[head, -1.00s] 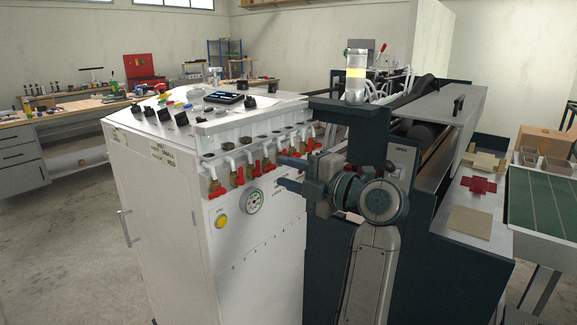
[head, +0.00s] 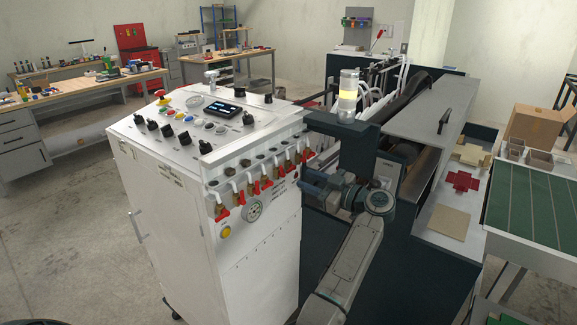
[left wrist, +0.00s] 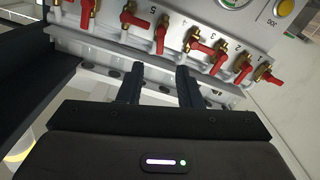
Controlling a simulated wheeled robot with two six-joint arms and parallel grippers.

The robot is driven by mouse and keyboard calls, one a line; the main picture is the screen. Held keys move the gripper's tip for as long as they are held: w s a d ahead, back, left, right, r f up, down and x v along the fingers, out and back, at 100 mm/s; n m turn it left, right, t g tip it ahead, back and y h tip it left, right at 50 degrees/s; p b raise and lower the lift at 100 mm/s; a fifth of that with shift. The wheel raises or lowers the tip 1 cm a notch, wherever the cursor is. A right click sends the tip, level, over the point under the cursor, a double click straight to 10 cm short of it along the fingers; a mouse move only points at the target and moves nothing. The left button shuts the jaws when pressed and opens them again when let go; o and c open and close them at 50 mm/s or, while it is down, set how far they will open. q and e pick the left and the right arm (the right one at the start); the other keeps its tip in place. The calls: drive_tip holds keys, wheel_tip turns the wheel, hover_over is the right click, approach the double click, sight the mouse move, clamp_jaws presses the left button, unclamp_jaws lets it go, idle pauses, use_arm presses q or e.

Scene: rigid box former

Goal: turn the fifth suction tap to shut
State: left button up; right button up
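The fifth suction tap has a red handle (head: 281,171), in a row of similar taps along the white cabinet's upper front edge. In the left wrist view its handle (left wrist: 161,36) is by the number 5 and points toward my gripper. My left gripper (head: 306,181) is to the right of the taps in the head view. In the left wrist view my left gripper (left wrist: 158,72) is open and empty. Its two fingers stand apart, with the fifth handle just beyond their gap; I see no contact. My right gripper is not in view.
The white cabinet (head: 165,215) carries knobs and a small display on top. Neighbouring red handles (left wrist: 198,45) sit close on both sides. A gauge (head: 253,212) and yellow button (head: 226,232) are below the taps. A dark machine with a lamp (head: 348,92) stands at the right.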

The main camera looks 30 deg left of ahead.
sight(282, 169)
use_arm(q)
drive_tip(key=a+p, duration=0.1)
drive_tip(key=a, duration=0.2)
drive_tip(key=a+p, duration=0.1)
drive_tip(key=a, duration=0.2)
drive_tip(key=shift+w+a+r, duration=0.15)
drive_tip(key=shift+w+a, duration=0.05)
drive_tip(key=shift+a, duration=0.05)
drive_tip(key=shift+w+a+p, duration=0.1)
drive_tip(key=shift+a+p, duration=0.25)
drive_tip(key=shift+a, duration=0.25)
clamp_jaws()
